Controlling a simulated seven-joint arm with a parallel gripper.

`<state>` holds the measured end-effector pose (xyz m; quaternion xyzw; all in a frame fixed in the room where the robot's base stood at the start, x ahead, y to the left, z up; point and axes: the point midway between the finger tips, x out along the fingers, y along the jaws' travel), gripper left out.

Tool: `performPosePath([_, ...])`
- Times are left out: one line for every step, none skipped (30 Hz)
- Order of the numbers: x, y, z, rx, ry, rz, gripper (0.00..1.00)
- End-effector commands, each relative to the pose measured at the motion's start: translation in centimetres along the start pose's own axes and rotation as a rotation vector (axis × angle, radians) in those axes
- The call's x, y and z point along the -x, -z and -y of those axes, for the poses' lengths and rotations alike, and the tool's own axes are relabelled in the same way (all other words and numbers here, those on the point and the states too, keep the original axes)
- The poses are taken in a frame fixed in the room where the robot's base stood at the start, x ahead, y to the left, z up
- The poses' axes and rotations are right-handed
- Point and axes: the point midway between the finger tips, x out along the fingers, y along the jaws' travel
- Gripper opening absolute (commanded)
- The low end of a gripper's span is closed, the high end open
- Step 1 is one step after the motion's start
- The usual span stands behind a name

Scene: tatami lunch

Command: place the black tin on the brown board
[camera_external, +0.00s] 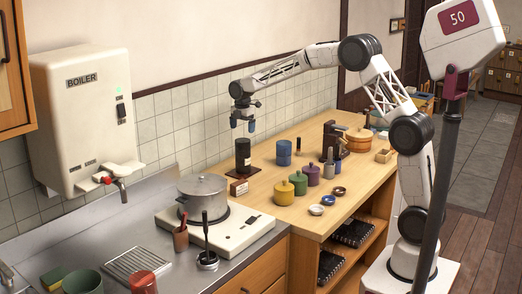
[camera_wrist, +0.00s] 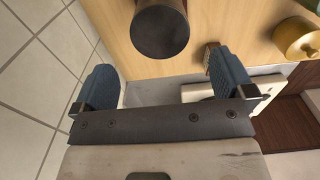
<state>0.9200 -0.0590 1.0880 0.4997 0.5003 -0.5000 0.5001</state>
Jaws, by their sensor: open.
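The black tin (camera_external: 243,150) is a tall dark cylinder standing upright near the wall end of the wooden counter. In the wrist view its round black top (camera_wrist: 160,32) shows at the upper middle, with a little brownish red side. My gripper (camera_external: 243,125) is above the tin, pointing down, apart from it. Its blue fingers are spread wide and empty in the wrist view (camera_wrist: 165,88). A dark brown flat edge (camera_external: 231,174) shows at the tin's foot; I cannot tell if this is the brown board.
A small brown labelled box (camera_external: 239,187) is in front of the tin. A blue canister (camera_external: 284,152) stands to its right, with yellow (camera_external: 284,193), green (camera_external: 299,182) and purple (camera_external: 312,174) jars nearer. A pot (camera_external: 203,195) sits on the stove at left.

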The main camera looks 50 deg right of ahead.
Motion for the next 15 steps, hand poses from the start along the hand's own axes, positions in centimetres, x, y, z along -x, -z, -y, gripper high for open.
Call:
performPosePath([0.6, 0.0, 0.0, 0.0, -0.001, 0.0, 1.0])
performPosePath([0.9, 0.0, 0.0, 0.0, -0.001, 0.0, 1.0])
performPosePath([1.3, 0.0, 0.0, 0.0, -0.001, 0.0, 1.0])
performPosePath([1.6, 0.0, 0.0, 0.0, -0.001, 0.0, 1.0])
performPosePath([1.8, 0.0, 0.0, 0.0, -0.001, 0.0, 1.0])
performPosePath([2.0, 0.0, 0.0, 0.0, -0.001, 0.0, 1.0])
performPosePath([2.2, 0.0, 0.0, 0.0, 0.0, 0.0, 1.0])
performPosePath([2.3, 0.0, 0.0, 0.0, 0.0, 0.0, 1.0])
performPosePath([2.4, 0.0, 0.0, 0.0, 0.0, 0.0, 1.0])
performPosePath([2.4, 0.0, 0.0, 0.0, 0.0, 0.0, 1.0])
performPosePath([2.5, 0.0, 0.0, 0.0, 0.0, 0.0, 1.0])
performPosePath([2.5, 0.0, 0.0, 0.0, 0.0, 0.0, 1.0])
performPosePath([2.5, 0.0, 0.0, 0.0, 0.0, 0.0, 1.0])
performPosePath([2.5, 0.0, 0.0, 0.0, 0.0, 0.0, 1.0])
performPosePath([2.5, 0.0, 0.0, 0.0, 0.0, 0.0, 1.0])
